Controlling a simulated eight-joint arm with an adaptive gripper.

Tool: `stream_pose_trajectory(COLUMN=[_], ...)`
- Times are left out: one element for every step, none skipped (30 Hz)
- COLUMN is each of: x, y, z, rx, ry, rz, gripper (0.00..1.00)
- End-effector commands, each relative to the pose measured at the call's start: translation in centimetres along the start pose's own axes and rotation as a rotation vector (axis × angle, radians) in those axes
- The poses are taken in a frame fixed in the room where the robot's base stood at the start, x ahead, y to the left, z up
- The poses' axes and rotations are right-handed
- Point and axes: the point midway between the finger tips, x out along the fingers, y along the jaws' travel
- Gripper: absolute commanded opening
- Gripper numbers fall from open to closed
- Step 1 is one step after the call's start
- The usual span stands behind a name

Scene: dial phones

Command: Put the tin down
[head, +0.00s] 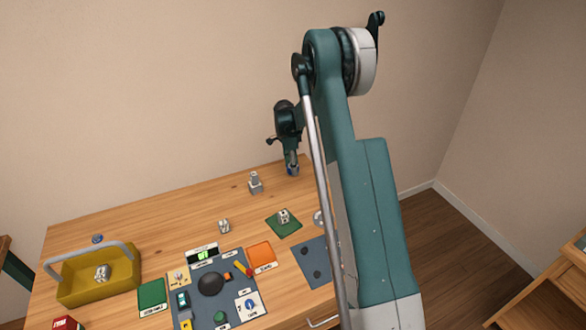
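My gripper (292,166) points down over the far right part of the wooden table, below the dark wrist. A small grey and blue thing, which looks like the tin (292,171), shows at its fingertips. The fingers appear closed around it. It is small and partly covered by the fingers, so its shape and any gap to the table top are hard to tell.
A grey stepped block (255,183) stands left of my gripper. A green mat (291,232) with a pale object, an orange mat (262,254) and a dark control panel (236,290) lie nearer. A yellow handled basket (75,285) stands left. Bare wood (180,225) lies between.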

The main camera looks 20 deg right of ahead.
Motion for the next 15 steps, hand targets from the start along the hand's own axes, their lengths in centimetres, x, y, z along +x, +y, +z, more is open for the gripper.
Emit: stream_pose_trajectory(x=[0.35,0.46,0.54,0.55,0.55,0.53,0.53,0.52,0.52,0.52,0.54,0.61,0.68,0.76,0.86], y=[-0.01,-0.01,0.00,0.00,0.00,0.00,0.00,0.00,0.00,0.00,0.00,0.00,0.00,0.00,0.00], z=[0.04,0.05,0.07,0.07,0.07,0.06,0.06,0.06,0.06,0.06,0.07,0.07,0.08,0.09,0.10], rx=[0.000,0.000,0.000,0.000,0.000,0.000,0.000,0.000,0.000,0.000,0.000,0.000,0.000,0.000,0.000], ry=[0.000,0.000,0.000,0.000,0.000,0.000,0.000,0.000,0.000,0.000,0.000,0.000,0.000,0.000,0.000], rz=[0.000,0.000,0.000,0.000,0.000,0.000,0.000,0.000,0.000,0.000,0.000,0.000,0.000,0.000,0.000], gripper=[0.22,0.22,0.22,0.22,0.22,0.22,0.22,0.22,0.22,0.22,0.22,0.22,0.22,0.22,0.22])
